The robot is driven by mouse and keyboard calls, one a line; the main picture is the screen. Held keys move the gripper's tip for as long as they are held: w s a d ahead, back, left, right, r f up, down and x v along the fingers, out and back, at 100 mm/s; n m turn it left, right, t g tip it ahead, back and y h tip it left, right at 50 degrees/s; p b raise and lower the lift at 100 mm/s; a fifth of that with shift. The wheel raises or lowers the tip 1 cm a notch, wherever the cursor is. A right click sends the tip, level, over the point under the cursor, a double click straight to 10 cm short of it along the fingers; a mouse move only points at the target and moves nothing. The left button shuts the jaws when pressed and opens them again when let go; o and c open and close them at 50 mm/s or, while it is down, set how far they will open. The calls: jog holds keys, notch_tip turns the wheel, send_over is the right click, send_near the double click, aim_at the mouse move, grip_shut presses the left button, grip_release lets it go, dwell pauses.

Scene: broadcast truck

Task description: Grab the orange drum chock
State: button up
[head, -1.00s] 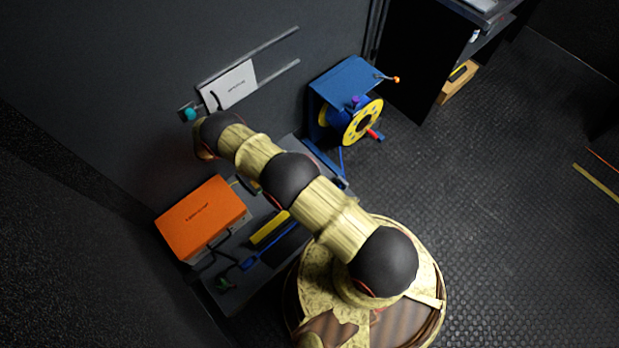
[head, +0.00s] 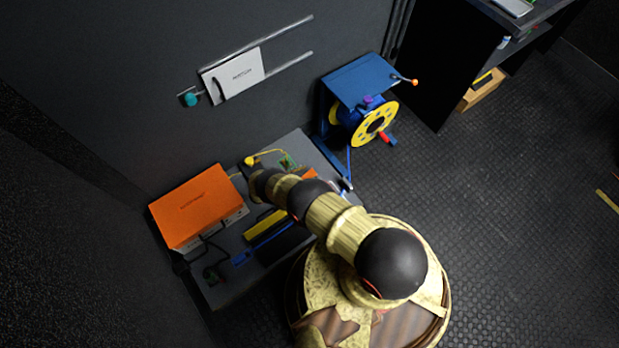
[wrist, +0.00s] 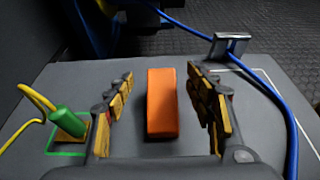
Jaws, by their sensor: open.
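The orange drum chock (wrist: 162,104) is a plain block lying on the grey bench top (wrist: 255,140) in the wrist view. My gripper (wrist: 160,80) is open, with one yellow-padded finger on each side of the chock. Gaps show between the chock and both fingers. In the head view a small orange piece of the chock (head: 311,174) shows beside my arm, which hides the rest of it and my gripper.
A green connector (wrist: 65,120) with a yellow cable lies left of the chock. A blue cable (wrist: 285,105) runs along the right through a metal clip (wrist: 229,46). An orange box (head: 195,205) stands on the bench. A blue cable reel (head: 365,110) stands beyond it.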

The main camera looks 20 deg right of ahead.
jog(key=x, duration=0.2)
jog(key=b+x, duration=0.1)
jog(key=x, duration=0.2)
jog(key=shift+d+f, duration=0.15)
jog(key=shift+f, duration=0.35)
jog(key=shift+c, duration=1.4)
jog(key=c, duration=1.1)
jog(key=shift+r, duration=0.1)
